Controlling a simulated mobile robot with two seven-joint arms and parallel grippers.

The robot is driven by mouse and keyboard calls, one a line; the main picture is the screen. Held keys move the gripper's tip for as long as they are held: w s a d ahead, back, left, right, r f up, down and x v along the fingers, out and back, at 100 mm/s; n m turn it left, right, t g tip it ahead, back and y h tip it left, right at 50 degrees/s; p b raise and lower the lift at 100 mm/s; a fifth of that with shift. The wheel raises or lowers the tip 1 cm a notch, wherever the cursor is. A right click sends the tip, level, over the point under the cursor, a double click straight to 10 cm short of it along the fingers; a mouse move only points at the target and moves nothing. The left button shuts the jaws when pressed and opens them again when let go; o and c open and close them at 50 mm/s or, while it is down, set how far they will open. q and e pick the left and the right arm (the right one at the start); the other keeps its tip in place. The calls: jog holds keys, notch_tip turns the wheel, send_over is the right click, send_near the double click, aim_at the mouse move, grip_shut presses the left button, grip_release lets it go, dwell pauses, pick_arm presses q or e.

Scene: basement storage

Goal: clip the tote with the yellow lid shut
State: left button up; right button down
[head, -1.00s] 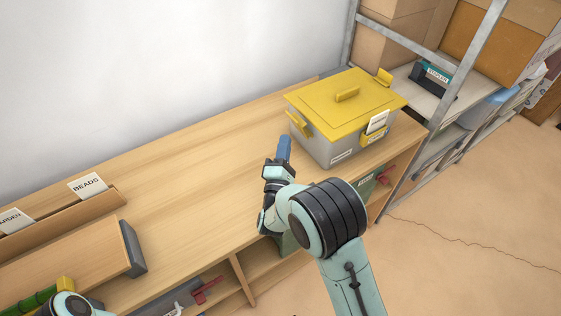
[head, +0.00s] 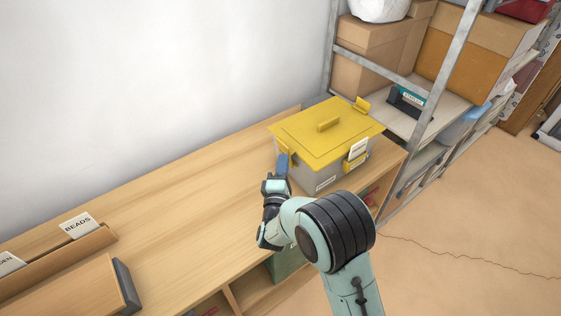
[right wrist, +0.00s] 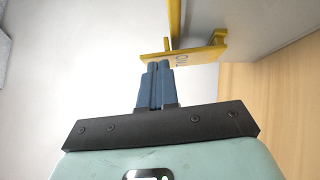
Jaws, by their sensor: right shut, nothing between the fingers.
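The tote (head: 302,176) is a grey box on the wooden bench, with a flat yellow lid (head: 310,133) on top. A yellow clip (head: 362,104) sticks up at the lid's far right edge. Another yellow clip (head: 292,158) is on the near left side, partly hidden by my right gripper (head: 282,162). Yellow also shows beside a white card at the front right. My right gripper is shut and empty, its blue fingers at the left-side clip. In the right wrist view its fingertips (right wrist: 158,66) meet or nearly meet that clip (right wrist: 190,54); contact is unclear. My left gripper is out of view.
The wooden bench (head: 180,205) is clear left of the tote. A holder with a BEADS card (head: 78,225) stands at the lower left. A metal shelf rack (head: 440,85) with cardboard boxes stands right of the tote. A wall runs behind.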

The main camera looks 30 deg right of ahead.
jog(key=r+m+p, duration=0.1)
jog(key=d+r+m+g+p, duration=0.1)
jog(key=p, duration=0.1)
jog(key=shift+w+d+g+y, duration=0.3)
jog(key=shift+y, duration=0.1)
jog(key=shift+d+f, duration=0.15)
jog(key=shift+f, duration=0.05)
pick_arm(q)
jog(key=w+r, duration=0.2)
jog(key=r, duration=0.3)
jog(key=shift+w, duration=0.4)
pick_arm(e)
jog(key=shift+f, duration=0.1)
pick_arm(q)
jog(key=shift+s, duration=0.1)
pick_arm(e)
jog(key=shift+s, duration=0.15)
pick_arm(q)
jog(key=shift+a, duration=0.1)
